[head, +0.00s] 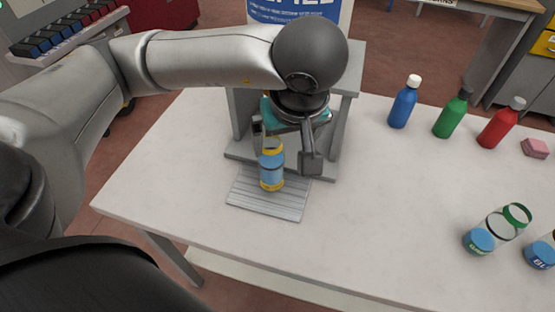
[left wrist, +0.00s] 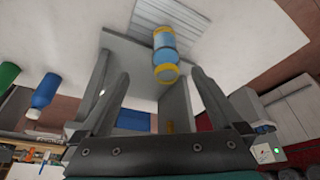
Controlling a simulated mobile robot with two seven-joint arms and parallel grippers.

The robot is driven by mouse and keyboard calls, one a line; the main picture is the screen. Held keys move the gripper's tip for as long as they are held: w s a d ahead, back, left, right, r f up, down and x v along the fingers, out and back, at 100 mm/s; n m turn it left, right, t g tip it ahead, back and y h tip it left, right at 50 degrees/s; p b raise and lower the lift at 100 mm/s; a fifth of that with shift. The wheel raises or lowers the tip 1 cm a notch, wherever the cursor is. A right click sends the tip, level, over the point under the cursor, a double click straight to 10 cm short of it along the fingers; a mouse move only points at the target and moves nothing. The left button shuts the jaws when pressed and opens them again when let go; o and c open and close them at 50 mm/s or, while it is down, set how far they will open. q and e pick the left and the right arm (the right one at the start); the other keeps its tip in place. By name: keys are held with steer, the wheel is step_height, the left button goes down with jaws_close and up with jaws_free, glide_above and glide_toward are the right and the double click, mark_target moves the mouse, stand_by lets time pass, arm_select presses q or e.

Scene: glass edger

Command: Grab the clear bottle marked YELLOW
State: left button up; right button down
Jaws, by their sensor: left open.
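A clear bottle with yellow bands at top and bottom and a blue middle (head: 271,168) stands upright on a grey ribbed plate (head: 240,197); any lettering on it is too small to read. It also shows in the left wrist view (left wrist: 164,52), between the lines of the two fingers. My left gripper (head: 287,155) is open and close to the bottle, one finger by its top, the other to its right. Whether a finger touches it, I cannot tell. My right gripper is out of view.
A grey stand (head: 350,82) rises behind the bottle. Blue (head: 402,107), green (head: 450,117) and red (head: 499,126) bottles and a pink block (head: 535,148) stand at the right. Clear containers with blue ends (head: 480,241) are at the front right. The middle right of the table is clear.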

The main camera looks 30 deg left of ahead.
mark_target(276, 159)
arm_select(q)
steer(key=b+x, duration=0.1)
steer(key=x, duration=0.2)
steer(key=b+x, duration=0.1)
steer(key=x, duration=0.2)
steer(key=b+x, duration=0.1)
steer(key=x, duration=0.2)
steer(key=shift+a+f+b, duration=0.1)
steer(key=shift+a+b, duration=0.2)
steer(key=shift+a, duration=0.1)
steer(key=shift+a+r+x, duration=0.1)
steer(key=shift+a+x, duration=0.1)
steer(key=shift+x, duration=0.75)
steer(key=shift+a+r+x, duration=0.1)
steer(key=shift+a+x, duration=0.05)
steer(key=shift+x, duration=0.85)
steer(key=shift+a+x, duration=0.2)
steer(key=shift+x, duration=0.75)
steer(key=shift+w, duration=0.2)
steer(key=shift+c, duration=0.2)
steer(key=c, duration=1.5)
jaws_close()
steer(key=shift+r, duration=0.15)
